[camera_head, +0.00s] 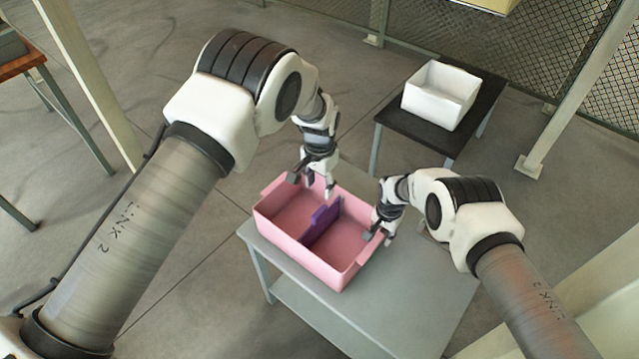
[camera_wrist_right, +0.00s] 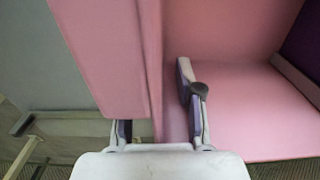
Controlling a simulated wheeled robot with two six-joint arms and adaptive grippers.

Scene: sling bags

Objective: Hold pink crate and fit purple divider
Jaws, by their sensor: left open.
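The pink crate (camera_head: 290,248) is on the grey table, open side up. The purple divider (camera_head: 322,222) stands upright inside it, crossing the crate near its middle; I cannot tell if its lower edge is fully seated. A strip of it shows in the right wrist view (camera_wrist_right: 303,45). My left gripper (camera_head: 314,187) is open and empty, pointing down over the crate's far side, just above and behind the divider. My right gripper (camera_wrist_right: 162,110) straddles the crate's right-hand wall, one finger inside and one outside, seemingly shut on it; the outer fingertip is hidden behind the crate's rim.
The grey table (camera_head: 410,285) has clear surface right of and in front of the crate. A white bin (camera_head: 438,98) stands on a dark side table (camera_head: 455,138) at the back right. Pale posts and a mesh fence stand behind. A brown-topped table (camera_head: 22,66) is at far left.

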